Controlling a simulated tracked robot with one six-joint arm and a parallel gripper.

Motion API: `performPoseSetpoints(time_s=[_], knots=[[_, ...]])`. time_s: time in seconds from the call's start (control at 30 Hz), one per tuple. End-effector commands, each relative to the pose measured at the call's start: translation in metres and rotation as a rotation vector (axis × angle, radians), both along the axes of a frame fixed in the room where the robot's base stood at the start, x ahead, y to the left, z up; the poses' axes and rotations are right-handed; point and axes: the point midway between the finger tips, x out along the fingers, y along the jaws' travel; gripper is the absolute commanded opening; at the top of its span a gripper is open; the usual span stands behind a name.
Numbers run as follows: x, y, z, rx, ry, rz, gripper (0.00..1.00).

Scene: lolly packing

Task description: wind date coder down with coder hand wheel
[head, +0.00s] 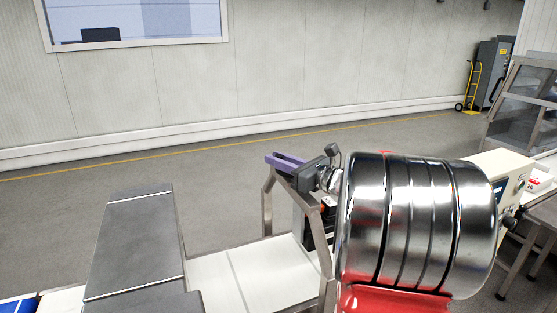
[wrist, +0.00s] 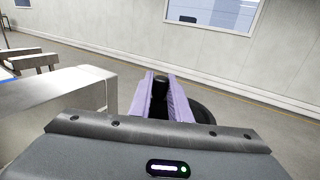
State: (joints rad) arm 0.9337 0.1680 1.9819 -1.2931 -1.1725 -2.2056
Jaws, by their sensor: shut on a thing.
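My gripper (head: 287,161) is in the middle of the head view, with its purple fingers pointing left above a steel frame. In the wrist view, my gripper (wrist: 161,95) has its two purple fingers closed on an upright black knob (wrist: 160,88). The dark curved rim of the coder hand wheel (wrist: 205,112) shows just right of the fingers; the rest is hidden behind them and the gripper body. In the head view the wheel cannot be made out. A dark unit (head: 311,226) stands below the gripper, partly hidden by the frame; I cannot tell whether it is the date coder.
A steel frame (head: 267,205) stands beside a white surface (head: 215,280) and a grey conveyor belt (head: 135,235). A pale block-like metal part (wrist: 65,105) stands left of the fingers. A cream machine (head: 508,170) is at right. The floor behind is clear to the wall.

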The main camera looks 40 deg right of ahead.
Motion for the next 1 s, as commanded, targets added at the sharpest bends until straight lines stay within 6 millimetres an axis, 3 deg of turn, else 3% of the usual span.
performPoseSetpoints(time_s=[0.6, 1.0], knots=[[-0.019, 0.006, -0.001, 0.001, 0.0, 0.533, 0.0], [-0.029, 0.007, 0.0, -0.001, -0.002, 0.771, 0.0]])
